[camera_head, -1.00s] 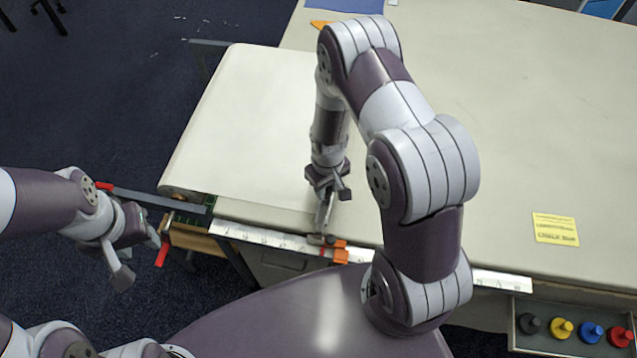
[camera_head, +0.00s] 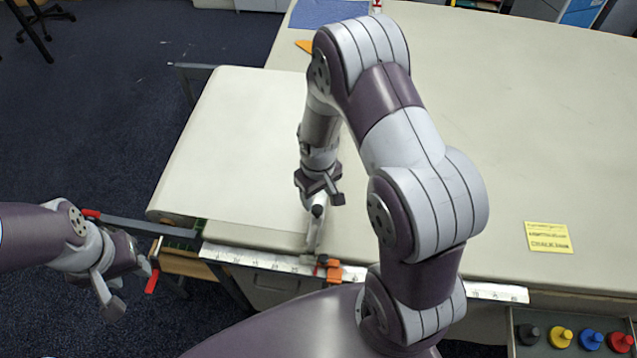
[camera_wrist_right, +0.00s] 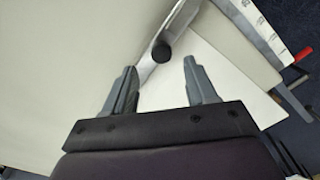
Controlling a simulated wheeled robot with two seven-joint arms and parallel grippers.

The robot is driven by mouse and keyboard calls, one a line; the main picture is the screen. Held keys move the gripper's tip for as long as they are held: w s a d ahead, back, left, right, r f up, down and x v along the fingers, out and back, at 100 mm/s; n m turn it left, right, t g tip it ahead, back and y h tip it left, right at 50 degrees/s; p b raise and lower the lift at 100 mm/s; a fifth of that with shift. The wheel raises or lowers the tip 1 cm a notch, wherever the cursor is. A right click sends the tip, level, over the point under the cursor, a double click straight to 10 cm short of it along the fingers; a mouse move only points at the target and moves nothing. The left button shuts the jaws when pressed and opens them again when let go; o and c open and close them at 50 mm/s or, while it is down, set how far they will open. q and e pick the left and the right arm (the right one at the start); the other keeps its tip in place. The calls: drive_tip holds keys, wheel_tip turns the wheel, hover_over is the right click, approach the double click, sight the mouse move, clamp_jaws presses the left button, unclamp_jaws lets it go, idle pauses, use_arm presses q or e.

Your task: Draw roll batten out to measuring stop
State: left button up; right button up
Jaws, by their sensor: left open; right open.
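The pale cloth (camera_head: 235,140) lies over the table from the roll at the left. The batten (camera_head: 312,237), a narrow grey bar at the cloth's edge, runs from the front ruler up behind my right gripper. The batten (camera_wrist_right: 182,20) carries a dark round knob (camera_wrist_right: 161,51) in the wrist view. My right gripper (camera_wrist_right: 161,84) is open, with the knob ahead between its fingers; contact cannot be told. It also shows above the batten in the head view (camera_head: 322,198). An orange measuring stop (camera_head: 334,272) sits on the ruler, close right of the batten's front end. My left gripper (camera_head: 128,287) is open and empty, left of the table.
The white ruler (camera_head: 265,260) runs along the table's front edge. A grey bar with red handles (camera_head: 140,224) juts out at the left. A yellow note (camera_head: 548,237) lies at the right. A tray of several coloured pegs (camera_head: 575,338) is at the front right.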

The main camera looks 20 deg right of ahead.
wheel_tip(320, 180, up, 7)
drive_tip(key=shift+r+b, duration=0.15)
drive_tip(key=shift+b, duration=0.25)
